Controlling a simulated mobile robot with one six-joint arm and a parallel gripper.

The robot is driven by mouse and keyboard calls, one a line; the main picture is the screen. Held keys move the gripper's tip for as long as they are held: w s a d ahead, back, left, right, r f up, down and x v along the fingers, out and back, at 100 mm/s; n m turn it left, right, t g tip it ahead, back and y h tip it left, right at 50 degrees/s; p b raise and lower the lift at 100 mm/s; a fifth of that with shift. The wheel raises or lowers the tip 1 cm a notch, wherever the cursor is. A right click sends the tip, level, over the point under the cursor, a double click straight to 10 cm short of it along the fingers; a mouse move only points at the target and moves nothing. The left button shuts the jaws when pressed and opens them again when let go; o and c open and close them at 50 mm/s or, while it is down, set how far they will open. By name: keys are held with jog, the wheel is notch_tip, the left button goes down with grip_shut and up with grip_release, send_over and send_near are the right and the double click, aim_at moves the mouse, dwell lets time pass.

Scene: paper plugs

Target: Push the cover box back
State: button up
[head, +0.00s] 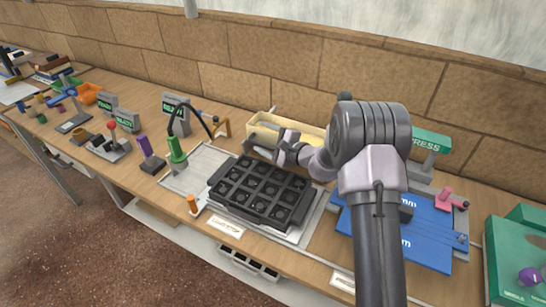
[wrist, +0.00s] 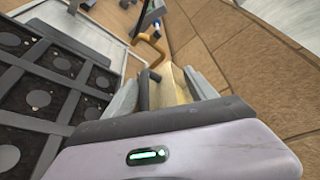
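A long cream box (head: 268,132), which looks like the cover box, stands behind the black tray, near the brick wall. My arm and gripper hide part of its front and right side. Part of a tan surface, probably this box, shows between the fingers in the wrist view (wrist: 165,88). My gripper (head: 268,147) is low at the tray's back edge, just in front of the box. In the wrist view (wrist: 157,88) its two grey fingers stand apart. A dark upright bar (wrist: 144,92) shows between them, with no clear grip on it. Contact with the box cannot be told.
The black tray (head: 262,190) with several round cups lies on a grey plate in front. A green-topped tool (head: 177,152) stands left of it. A blue board (head: 425,238) and a green press sign (head: 431,141) are at right. The brick wall (head: 285,52) closes off the back.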

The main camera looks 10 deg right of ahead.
jog(key=s+d+r+p, duration=0.1)
jog(key=s+p, duration=0.1)
jog(key=s, duration=1.3)
jog(key=shift+s+r, duration=0.15)
jog(key=shift+r, duration=0.15)
jog(key=s+a+r+n+g+y, duration=0.3)
jog(key=s+a+r+n, duration=0.1)
jog(key=a+r, duration=0.35)
jog(key=s+a+r+n+g, duration=0.3)
jog(key=s, duration=0.5)
jog(key=s+a+r+n+g, duration=0.2)
jog(key=s+r+n+g, duration=0.1)
jog(key=s, duration=0.4)
jog(key=s+d+r+n+t+h, duration=0.1)
jog(key=s+d+r+n+h, duration=0.1)
jog(key=s+d+h, duration=0.7)
jog(key=shift+s+d+r+n+t, duration=0.4)
jog(key=shift+s+d+n, duration=0.2)
jog(key=shift+s+d, duration=0.55)
